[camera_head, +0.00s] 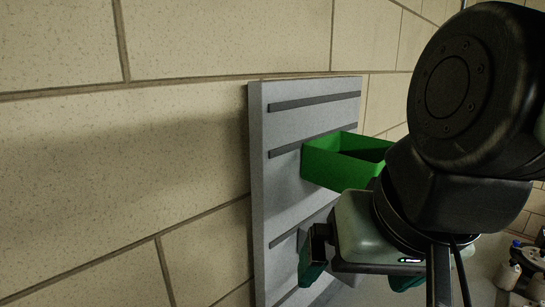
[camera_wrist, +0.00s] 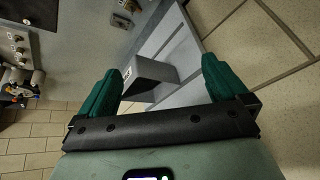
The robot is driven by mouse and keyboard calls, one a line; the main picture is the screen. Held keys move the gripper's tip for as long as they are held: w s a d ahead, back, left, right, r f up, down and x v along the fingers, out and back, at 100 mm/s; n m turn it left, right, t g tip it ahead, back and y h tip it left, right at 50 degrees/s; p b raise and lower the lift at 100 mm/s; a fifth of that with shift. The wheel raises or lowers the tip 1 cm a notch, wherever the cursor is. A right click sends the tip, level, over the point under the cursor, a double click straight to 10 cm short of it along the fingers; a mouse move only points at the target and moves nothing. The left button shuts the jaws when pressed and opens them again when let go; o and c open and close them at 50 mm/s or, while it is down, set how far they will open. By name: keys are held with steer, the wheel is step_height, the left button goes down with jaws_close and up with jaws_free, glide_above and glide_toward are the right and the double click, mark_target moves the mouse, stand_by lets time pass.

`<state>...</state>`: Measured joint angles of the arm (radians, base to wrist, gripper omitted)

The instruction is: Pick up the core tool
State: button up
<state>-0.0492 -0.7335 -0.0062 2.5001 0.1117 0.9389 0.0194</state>
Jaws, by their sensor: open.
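I cannot pick out the core tool for certain in either view. My gripper (camera_head: 357,279) is open, with dark green fingers, low in front of the grey rack panel in the head view. In the wrist view my gripper (camera_wrist: 163,68) has its fingers wide apart with nothing held between them. A grey box-like holder (camera_wrist: 150,72) shows beyond and between the fingers, on the pale panel. What it holds, if anything, is not visible.
The upright grey panel (camera_head: 262,190) has dark horizontal rails and stands against a block wall (camera_head: 120,170). A green open bin (camera_head: 335,165) hangs on it, just above my gripper. Several small items (camera_head: 528,262) lie at the lower right, partly cut off.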

steer(key=shift+w+d+r+h, duration=0.15)
steer(key=shift+d+h, duration=0.05)
steer(key=shift+d, duration=0.15)
steer(key=shift+w+d+r+h, duration=0.1)
steer(key=shift+d+h, duration=0.1)
steer(key=shift+d, duration=0.15)
steer(key=shift+c, duration=0.3)
steer(key=shift+w+d+r+n+t, duration=0.1)
steer(key=shift+d+n+t, duration=0.2)
steer(key=shift+d, duration=0.05)
steer(key=shift+c, duration=1.1)
steer(key=shift+d+h, duration=0.1)
steer(key=shift+h, duration=0.2)
steer(key=c, duration=0.5)
